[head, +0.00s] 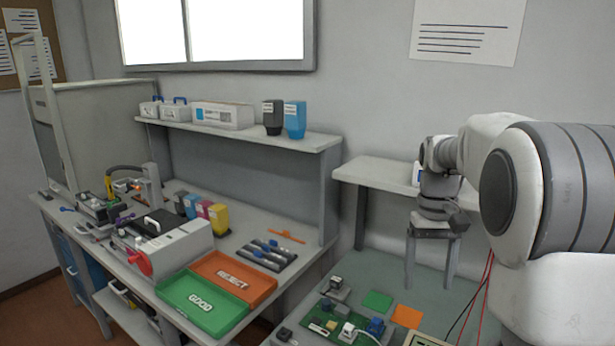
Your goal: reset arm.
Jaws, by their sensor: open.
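My gripper (432,268) hangs at the end of my arm on the right side of the head view. Its two fingers point down and stand apart, with nothing between them. It is above the grey-green table on the right, apart from the things lying on it. My arm fills the right edge of the view and hides part of the white shelf and the table behind it.
The left bench carries a green GOOD tray (202,302), an orange REJECT tray (233,280), toner cartridges (218,219) and a grey-white machine (162,246). A green circuit board (322,325) lies on the right table. A white shelf (378,172) is behind my gripper.

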